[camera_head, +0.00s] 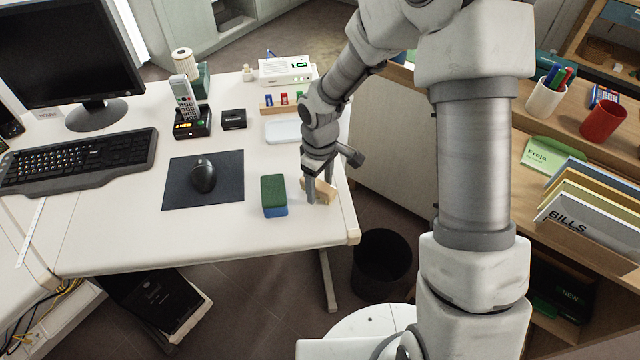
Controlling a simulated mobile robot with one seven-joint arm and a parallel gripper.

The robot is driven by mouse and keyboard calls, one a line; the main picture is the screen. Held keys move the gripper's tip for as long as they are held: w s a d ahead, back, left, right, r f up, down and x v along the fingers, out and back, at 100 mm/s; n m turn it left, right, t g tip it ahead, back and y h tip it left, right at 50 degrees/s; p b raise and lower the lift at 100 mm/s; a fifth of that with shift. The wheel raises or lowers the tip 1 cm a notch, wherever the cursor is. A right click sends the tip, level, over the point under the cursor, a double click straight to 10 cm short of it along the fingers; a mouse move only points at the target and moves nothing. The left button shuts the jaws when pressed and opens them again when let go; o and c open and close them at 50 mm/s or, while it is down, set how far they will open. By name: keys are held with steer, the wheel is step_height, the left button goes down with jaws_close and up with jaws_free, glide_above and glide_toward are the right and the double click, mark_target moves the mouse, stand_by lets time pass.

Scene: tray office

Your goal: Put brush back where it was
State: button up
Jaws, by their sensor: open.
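A light wooden block-like thing (325,196), perhaps the brush, lies on the white desk (220,240) near its right front corner. My gripper (319,195) points down at it, with its fingers open and close around or beside it. I cannot tell whether the fingers touch it. The fingers hide part of it, and no bristles can be made out. A block with a green top and blue base (273,196) stands just left of my gripper, apart from it.
A black mouse (203,176) on a dark mat, a keyboard (80,160), a phone (186,105) and a pale shallow tray (283,131) are on the desk. A black bin (381,263) stands below its right edge. A wooden shelf with cups and files (590,220) is at right.

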step_height(320, 180, up, 12)
steer(key=p, duration=0.3)
step_height(320, 180, up, 13)
steer(key=m+t, duration=0.2)
steer(key=m, duration=0.3)
glide_above(320, 185)
steer(key=s+d, duration=0.6)
steer(key=d, duration=0.2)
steer(key=s+d+r+m+t, duration=0.3)
steer(key=s+d+r+m, duration=0.1)
steer(key=s, duration=0.8)
step_height(320, 185, up, 2)
steer(key=shift+s+d+r+m+t, duration=0.2)
steer(key=shift+m+t, duration=0.1)
steer(key=shift+m, duration=0.4)
steer(key=shift+r, duration=0.15)
step_height(320, 185, up, 10)
steer(key=p, duration=0.9)
steer(key=shift+f+p, duration=0.2)
steer(key=shift+p, duration=0.1)
